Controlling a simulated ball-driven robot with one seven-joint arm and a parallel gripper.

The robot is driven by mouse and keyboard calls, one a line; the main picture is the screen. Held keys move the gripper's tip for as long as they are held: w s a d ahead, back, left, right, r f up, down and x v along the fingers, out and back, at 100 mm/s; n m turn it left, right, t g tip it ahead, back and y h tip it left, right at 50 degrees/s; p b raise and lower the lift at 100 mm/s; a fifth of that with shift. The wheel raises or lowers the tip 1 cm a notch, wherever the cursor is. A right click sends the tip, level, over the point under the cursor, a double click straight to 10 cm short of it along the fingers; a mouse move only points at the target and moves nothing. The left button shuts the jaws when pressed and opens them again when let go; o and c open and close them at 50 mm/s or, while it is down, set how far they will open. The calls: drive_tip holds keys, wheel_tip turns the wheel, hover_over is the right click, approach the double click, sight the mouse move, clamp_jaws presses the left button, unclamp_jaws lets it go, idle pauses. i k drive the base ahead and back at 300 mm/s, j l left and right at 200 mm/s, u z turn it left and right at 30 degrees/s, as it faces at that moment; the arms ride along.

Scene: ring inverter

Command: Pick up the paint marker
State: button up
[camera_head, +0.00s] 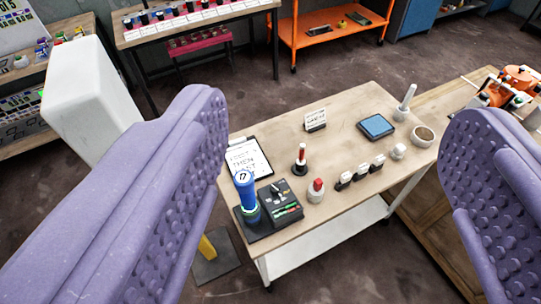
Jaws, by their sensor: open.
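My gripper (338,120) is open and empty, its two purple studded fingers wide apart at left and right. Between them, farther off and lower, stands a wooden-topped table (270,145). I cannot tell for sure which thing is the paint marker. A slim upright white stick (406,97) stands near the table's back right corner. A slender upright piece (301,158), white, red and black, stands near the middle. A thick blue cylinder (246,197) with a numbered top stands at the front left. My gripper touches none of them.
The table also holds a clipboard (248,158), a dark box (280,203), a red-topped jar (316,190), several small black-and-white pieces (361,172), a blue pad (376,126), a bowl (423,136) and a sign (315,120). An orange cart (325,22) stands behind, across open floor.

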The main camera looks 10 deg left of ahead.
sight(300, 161)
drive_tip(key=i+z, duration=0.35)
drive_tip(key=i+j+z, duration=0.25)
drive_tip(key=z, duration=0.15)
drive_tip(key=i+j+z, duration=0.35)
drive_tip(key=i+l, duration=0.05)
drive_tip(key=l, duration=0.05)
